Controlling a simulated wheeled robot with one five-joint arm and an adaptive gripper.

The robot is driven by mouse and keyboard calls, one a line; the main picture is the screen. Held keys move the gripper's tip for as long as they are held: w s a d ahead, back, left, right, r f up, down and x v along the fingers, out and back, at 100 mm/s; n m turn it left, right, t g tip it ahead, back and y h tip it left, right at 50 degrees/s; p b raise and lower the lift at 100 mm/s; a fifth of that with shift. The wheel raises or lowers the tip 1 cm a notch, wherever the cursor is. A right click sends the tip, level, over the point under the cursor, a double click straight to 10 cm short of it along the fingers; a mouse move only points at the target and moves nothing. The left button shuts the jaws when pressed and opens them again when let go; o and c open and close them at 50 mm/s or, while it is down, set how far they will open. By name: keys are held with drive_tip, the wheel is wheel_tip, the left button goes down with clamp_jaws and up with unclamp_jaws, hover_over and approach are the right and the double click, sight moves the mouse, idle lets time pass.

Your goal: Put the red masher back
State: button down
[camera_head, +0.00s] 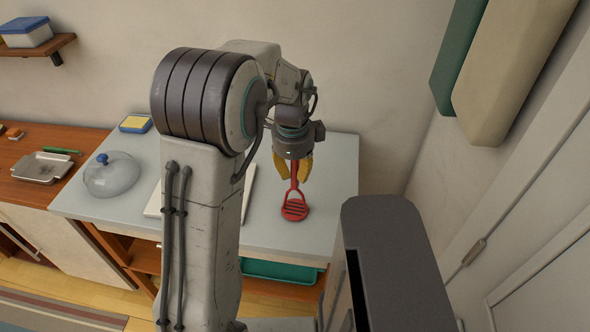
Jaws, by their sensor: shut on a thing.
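The red masher (295,208) hangs upright, slotted head down, over the right part of the grey counter. My gripper (293,170) has yellow fingers and is shut on the masher's handle. The top of the handle is hidden between the fingers. I cannot tell whether the masher's head touches the counter or is just above it. A white flat board or tray (154,206) lies on the counter, largely hidden behind my arm. I cannot tell whether it is the dish rack.
A glass dome (112,176) with a blue knob stands at the counter's left. A yellow-and-blue box (135,123) sits behind it. The wooden cabinet to the left holds a metal tray (44,168). The counter (335,190) is clear right of the masher. A green bin (280,271) is below.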

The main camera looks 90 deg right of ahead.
drive_tip(key=shift+f, duration=0.25)
drive_tip(key=c, duration=1.1)
unclamp_jaws()
drive_tip(key=c, duration=0.4)
drive_tip(key=shift+r, duration=0.2)
drive_tip(key=shift+r+p, duration=0.4)
drive_tip(key=shift+r, duration=0.2)
drive_tip(key=shift+r, duration=0.2)
drive_tip(key=shift+a+r+p, duration=0.15)
drive_tip(key=shift+r+p, duration=0.4)
